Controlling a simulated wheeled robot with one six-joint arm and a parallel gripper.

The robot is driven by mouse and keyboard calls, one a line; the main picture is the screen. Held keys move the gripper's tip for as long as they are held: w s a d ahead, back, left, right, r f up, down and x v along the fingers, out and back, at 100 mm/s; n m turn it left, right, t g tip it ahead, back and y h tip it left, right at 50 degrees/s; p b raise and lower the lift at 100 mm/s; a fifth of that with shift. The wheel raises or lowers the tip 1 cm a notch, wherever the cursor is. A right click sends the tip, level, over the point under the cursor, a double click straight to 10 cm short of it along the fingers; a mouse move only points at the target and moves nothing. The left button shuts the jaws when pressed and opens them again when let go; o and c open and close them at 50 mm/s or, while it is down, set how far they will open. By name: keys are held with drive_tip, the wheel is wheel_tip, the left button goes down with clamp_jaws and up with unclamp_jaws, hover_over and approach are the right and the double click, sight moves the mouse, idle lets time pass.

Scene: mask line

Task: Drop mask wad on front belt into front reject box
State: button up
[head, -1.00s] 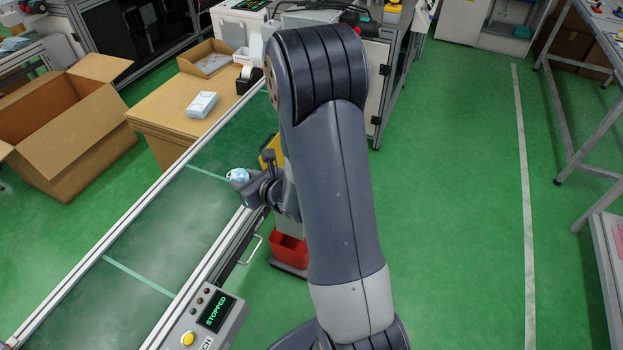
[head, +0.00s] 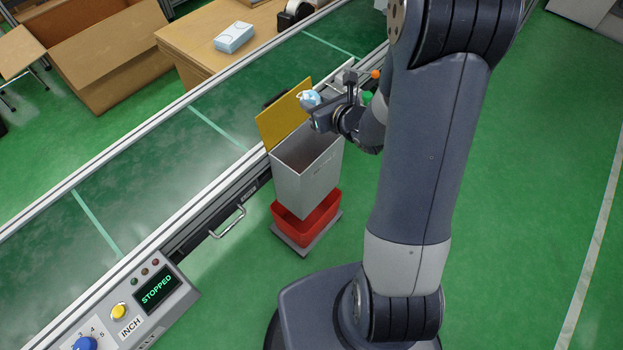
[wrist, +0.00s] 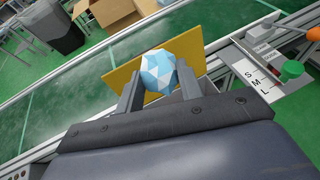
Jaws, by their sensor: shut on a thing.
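The mask wad (head: 309,98) is a small crumpled light-blue and white ball. My gripper (head: 318,108) is shut on it. In the wrist view the wad (wrist: 159,71) sits between the two fingertips of my gripper (wrist: 160,80). The front reject box (head: 303,174) is a grey bin with its yellow lid (head: 284,114) raised, set in a red tray. The wad is held above the box's upper right side, near the lid.
The control panel (head: 150,300) reads STOPPED. The belt's metal rail and a handle (head: 228,222) run left of the box. A size-marked plate with a green knob (wrist: 291,70) and an orange knob lie right of my gripper. Green floor is clear in front.

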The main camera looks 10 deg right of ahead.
wheel_tip(320, 180, down, 17)
drive_tip(key=b, duration=1.8)
drive_tip(key=shift+w+d+n+y, duration=0.15)
drive_tip(key=shift+d+n+y, duration=0.15)
drive_tip(key=shift+d, duration=0.15)
drive_tip(key=shift+r, duration=0.1)
drive_tip(key=o, duration=1)
drive_tip(key=p+v, duration=0.2)
drive_tip(key=v, duration=0.8)
drive_tip(key=shift+s+d+r, duration=0.1)
drive_tip(key=shift+s+r, duration=0.1)
drive_tip(key=shift+s, duration=0.1)
